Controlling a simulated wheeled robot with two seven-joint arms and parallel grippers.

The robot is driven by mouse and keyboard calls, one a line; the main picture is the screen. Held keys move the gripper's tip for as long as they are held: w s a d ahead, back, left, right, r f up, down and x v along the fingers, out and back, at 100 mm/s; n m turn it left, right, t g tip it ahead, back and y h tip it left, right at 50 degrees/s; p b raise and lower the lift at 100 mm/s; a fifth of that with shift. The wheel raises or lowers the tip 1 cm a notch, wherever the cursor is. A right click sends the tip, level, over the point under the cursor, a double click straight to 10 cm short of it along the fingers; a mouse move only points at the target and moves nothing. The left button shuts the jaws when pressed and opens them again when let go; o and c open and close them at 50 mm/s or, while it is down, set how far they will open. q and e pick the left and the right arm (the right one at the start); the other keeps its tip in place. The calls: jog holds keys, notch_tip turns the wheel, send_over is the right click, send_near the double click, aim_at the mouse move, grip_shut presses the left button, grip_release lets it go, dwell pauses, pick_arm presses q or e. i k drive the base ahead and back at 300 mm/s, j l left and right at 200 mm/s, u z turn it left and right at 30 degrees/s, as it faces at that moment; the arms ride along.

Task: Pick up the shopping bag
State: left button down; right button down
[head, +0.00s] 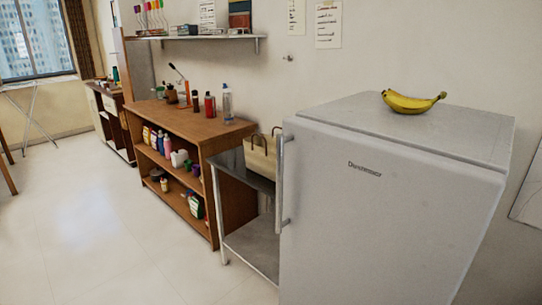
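A tan shopping bag (262,154) with dark handles stands upright on the top of a metal side table (229,160). The table is between the wooden shelf unit and the white fridge. The fridge hides the right part of the bag. Neither of my grippers shows in the head view.
The white fridge (390,215) stands close at the right, with bananas (412,102) on top and a long vertical handle (281,180). A wooden shelf unit (226,131) holds bottles and jars. A wall shelf (200,37) hangs above. The pale floor (90,225) at the left is clear.

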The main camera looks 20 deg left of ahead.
aim_at(260, 149)
jog(key=i+j, duration=0.2)
jog(key=j, duration=0.15)
jog(key=i+j+z, duration=0.1)
jog(key=j, duration=0.25)
jog(key=i+j, duration=0.3)
jog(key=i+j+z, duration=0.1)
jog(key=j, duration=0.3)
jog(key=i, duration=0.1)
